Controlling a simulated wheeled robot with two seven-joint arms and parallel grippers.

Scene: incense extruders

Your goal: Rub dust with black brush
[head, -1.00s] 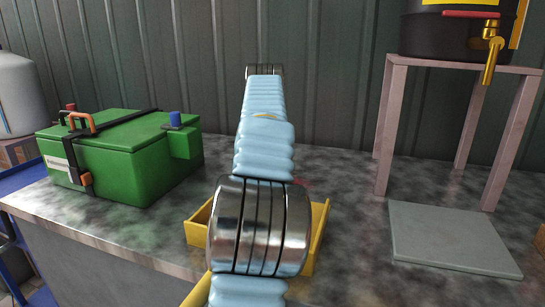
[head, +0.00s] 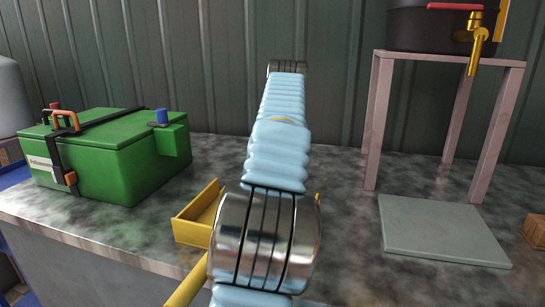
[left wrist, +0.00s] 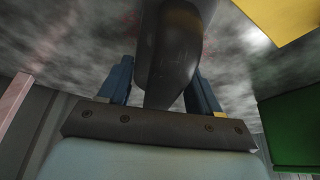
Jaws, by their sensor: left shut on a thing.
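In the left wrist view, my left gripper (left wrist: 160,65) has its blue fingers closed on a dark, smooth, elongated object, which looks like the black brush (left wrist: 168,45). Its bristles and far end are out of frame. In the head view, a light blue ribbed arm with metal rings runs up the middle and hides the gripper and brush. The grey mottled worktop (head: 150,220) lies behind and below the brush. I cannot tell dust from the worktop's dark blotches. My right gripper is not in view.
A yellow open tray (head: 195,236) sits partly behind the arm. A green box (head: 110,160) stands left. A pinkish stand (head: 374,130) holds a dark barrel (head: 425,28) with a brass tap, above a grey slab (head: 435,228). A corrugated wall closes the back.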

